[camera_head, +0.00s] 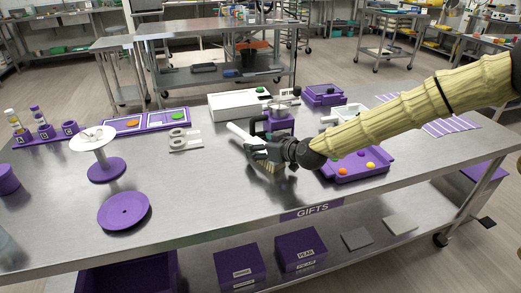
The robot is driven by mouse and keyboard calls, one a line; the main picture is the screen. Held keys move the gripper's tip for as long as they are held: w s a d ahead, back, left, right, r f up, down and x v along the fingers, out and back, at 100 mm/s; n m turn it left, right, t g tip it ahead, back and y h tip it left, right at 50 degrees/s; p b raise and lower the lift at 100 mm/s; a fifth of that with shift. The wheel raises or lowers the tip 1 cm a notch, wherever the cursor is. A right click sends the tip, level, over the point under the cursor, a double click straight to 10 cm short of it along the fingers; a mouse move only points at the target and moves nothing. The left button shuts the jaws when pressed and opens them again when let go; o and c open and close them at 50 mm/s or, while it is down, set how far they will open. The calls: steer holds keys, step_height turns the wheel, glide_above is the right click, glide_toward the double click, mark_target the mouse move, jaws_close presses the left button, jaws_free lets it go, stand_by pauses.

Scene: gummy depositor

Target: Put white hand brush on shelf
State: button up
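The white hand brush (240,132) is at the middle of the metal table. Its pale handle points up and left, and its tan bristles show below my gripper. My gripper (257,151) is at the brush, its dark fingers covering the middle part. Whether the fingers are closed on the brush or only over it is hard to tell, and so is whether the bristles touch the table. A lower shelf (330,262) runs under this table. Another shelf (190,82) is under the table behind.
Near the brush are a purple clamp-like device (277,122), a white box (238,104) and a purple tray (350,177) with orange pieces. A cake stand (93,140) and a purple plate (124,211) stand left. Purple boxes (240,265) and grey slabs (357,239) occupy the lower shelf.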

steer(key=shift+w+a, duration=0.1)
steer(key=c, duration=1.1)
